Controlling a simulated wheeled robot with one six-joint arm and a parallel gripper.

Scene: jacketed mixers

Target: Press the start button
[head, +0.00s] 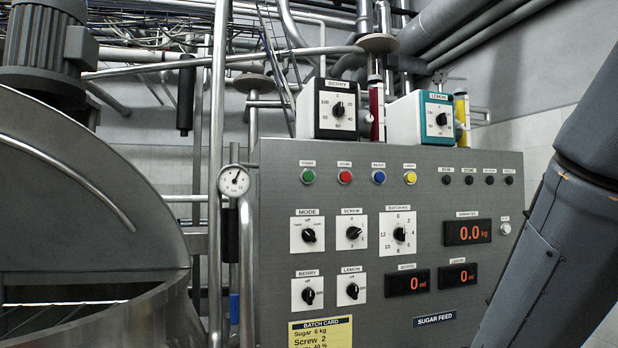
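The grey control panel (364,245) fills the middle of the head view. A row of round push buttons runs along its upper left: a green button (308,176), a red button (345,176), a blue button (378,177) and a yellow button (410,177). The small label above the green button seems to read START, though it is blurred. My gripper is out of the picture; only a dark grey link of my arm shows at the right, in front of the panel's right side.
Knobs for mode (308,236), screw (352,234) and batching (398,233) sit below the buttons. The weight display (467,232) reads 0.0 kg. A batch card (320,333) is at the bottom. A steel mixer vessel (100,190) and a pressure gauge (234,181) stand left.

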